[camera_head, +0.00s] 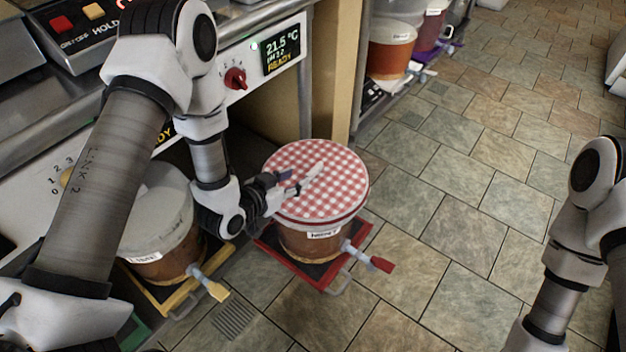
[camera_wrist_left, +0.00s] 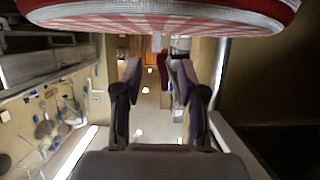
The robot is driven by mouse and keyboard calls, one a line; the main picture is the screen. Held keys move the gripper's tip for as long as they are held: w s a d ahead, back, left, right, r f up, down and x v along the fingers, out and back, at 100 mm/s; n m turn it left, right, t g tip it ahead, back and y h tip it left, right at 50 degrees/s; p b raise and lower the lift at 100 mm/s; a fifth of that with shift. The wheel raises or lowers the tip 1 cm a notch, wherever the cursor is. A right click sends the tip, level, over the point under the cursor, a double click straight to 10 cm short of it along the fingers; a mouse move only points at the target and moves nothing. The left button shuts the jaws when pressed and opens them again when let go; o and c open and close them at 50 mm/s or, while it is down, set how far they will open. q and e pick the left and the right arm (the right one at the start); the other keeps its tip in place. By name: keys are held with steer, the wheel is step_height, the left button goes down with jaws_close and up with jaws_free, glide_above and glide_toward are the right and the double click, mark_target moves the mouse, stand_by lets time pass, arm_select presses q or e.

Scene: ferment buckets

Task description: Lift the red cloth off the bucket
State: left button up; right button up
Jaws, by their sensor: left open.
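The red-and-white checked cloth (camera_head: 340,192) lies over the top of an amber bucket (camera_head: 308,243), which stands on a red tray. My left gripper (camera_head: 302,179) is open and appears in front of the left part of the cloth in the head view. In the left wrist view the cloth (camera_wrist_left: 165,22) and its pale rim cross the top of the picture. There the open fingers (camera_wrist_left: 155,72) show below it with nothing between them. I cannot tell whether a finger touches the cloth. My right arm shows at the right edge, but its gripper is out of view.
A white-lidded bucket (camera_head: 163,225) on a yellow tray stands left of the cloth-covered bucket, partly behind my left arm. A tap with a red handle (camera_head: 380,263) sticks out at front right. A counter with a display (camera_head: 282,47) is behind. Tiled floor on the right is clear.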

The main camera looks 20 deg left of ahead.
mark_target(311, 171)
arm_select(q)
steer(key=b+x, duration=0.1)
steer(key=x, duration=0.4)
steer(key=shift+d, duration=0.2)
jaws_close()
steer(key=shift+r, duration=0.15)
